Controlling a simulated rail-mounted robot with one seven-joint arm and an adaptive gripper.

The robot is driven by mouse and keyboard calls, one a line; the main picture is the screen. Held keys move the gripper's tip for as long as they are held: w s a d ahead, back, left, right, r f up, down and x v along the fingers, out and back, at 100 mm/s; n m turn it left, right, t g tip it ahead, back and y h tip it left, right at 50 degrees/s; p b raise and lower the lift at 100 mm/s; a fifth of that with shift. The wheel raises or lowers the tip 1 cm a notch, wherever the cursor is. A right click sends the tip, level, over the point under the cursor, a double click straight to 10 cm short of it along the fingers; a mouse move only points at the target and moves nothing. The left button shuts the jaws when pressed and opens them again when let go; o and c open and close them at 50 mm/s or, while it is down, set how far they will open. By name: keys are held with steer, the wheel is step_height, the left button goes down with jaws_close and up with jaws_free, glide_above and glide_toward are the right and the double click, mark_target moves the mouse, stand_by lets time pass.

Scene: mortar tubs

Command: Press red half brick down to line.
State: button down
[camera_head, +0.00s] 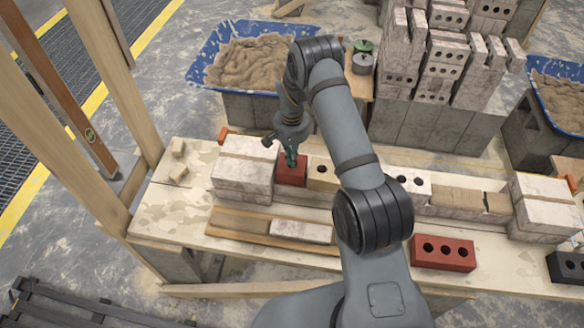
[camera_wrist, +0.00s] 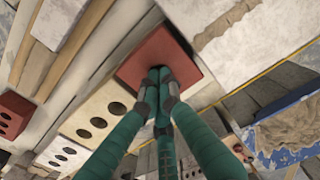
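The red half brick (camera_head: 292,174) sits in the row on the bench, between the stacked white bricks and a cored tan brick. In the wrist view its plain red top (camera_wrist: 182,58) lies under the fingertips. My gripper (camera_head: 290,160) points down with its green fingers drawn together, and its fingertips (camera_wrist: 159,76) are at the top of the half brick, apparently touching it. No object shows between the fingers. A thin yellow line (camera_wrist: 262,73) runs past the brick's edge in the wrist view. The brick's height against the line cannot be told.
White brick stacks stand at the left (camera_head: 243,168) and right (camera_head: 543,205) ends of the row. A cored red brick (camera_head: 444,253) lies at the front. A blue mortar tub (camera_head: 212,50) and tall brick piles (camera_head: 458,60) stand behind. Orange blocks (camera_head: 223,135) sit at the row's ends.

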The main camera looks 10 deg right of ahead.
steer(key=shift+s, duration=0.15)
stand_by(0.3)
steer(key=shift+r+p, duration=1.45)
steer(key=shift+r, duration=1.05)
steer(key=shift+f, duration=0.2)
step_height(320, 180, down, 5)
steer(key=b, duration=0.3)
steer(key=shift+r, duration=0.25)
steer(key=shift+f, duration=0.1)
steer(key=shift+d, duration=0.15)
